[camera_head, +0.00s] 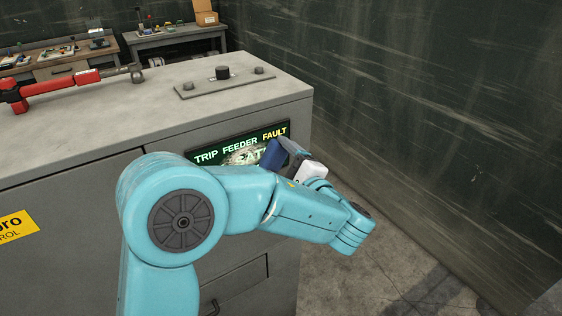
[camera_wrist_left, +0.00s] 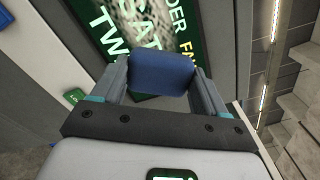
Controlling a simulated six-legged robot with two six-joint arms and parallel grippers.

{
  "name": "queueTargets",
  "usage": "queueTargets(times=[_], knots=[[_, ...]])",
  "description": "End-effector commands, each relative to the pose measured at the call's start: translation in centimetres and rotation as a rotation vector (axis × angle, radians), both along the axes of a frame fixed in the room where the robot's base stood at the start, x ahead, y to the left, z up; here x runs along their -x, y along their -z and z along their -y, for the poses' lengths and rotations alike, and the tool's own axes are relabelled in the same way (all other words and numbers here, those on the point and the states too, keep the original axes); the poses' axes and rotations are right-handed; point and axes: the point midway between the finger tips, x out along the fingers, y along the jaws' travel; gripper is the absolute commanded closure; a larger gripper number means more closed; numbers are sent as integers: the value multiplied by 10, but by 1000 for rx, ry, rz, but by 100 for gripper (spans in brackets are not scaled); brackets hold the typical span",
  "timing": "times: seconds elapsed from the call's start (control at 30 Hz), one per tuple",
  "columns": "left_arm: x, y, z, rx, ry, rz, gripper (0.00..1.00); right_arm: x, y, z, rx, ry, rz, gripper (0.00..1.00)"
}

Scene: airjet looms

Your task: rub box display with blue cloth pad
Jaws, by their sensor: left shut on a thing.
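The box display (camera_head: 240,146) is a dark green panel on the front of a grey cabinet, with the words "TRIP FEEDER FAULT" and a pale smudge over the lower text. My left gripper (camera_head: 284,153) is at the display's right part, shut on the blue cloth pad (camera_head: 272,154). In the left wrist view the pad (camera_wrist_left: 162,74) sits between the two fingers, in front of the display (camera_wrist_left: 112,28). I cannot tell whether the pad touches the panel. My left arm hides the display's lower part. My right gripper is not in view.
The grey cabinet (camera_head: 120,118) has a red tool (camera_head: 62,86) and a plate with black knobs (camera_head: 224,82) on top. Workbenches with small items and a cardboard box (camera_head: 205,12) stand at the back left. A dark wall (camera_head: 430,100) rises at the right, with bare floor (camera_head: 375,270) below.

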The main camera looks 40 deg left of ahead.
Motion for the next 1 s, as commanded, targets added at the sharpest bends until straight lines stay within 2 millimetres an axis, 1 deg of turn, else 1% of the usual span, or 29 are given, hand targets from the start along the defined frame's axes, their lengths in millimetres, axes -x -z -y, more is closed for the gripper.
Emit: queueTargets(times=[0.63, 0.73, 1.0], knots=[[-3, 0, -11, 0, 1, 1, 56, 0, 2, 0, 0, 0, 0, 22], [3, 1, -13, 1, 0, 2, 56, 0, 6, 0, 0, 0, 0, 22], [28, 1, -21, 0, 0, 1, 56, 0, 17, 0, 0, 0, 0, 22]])
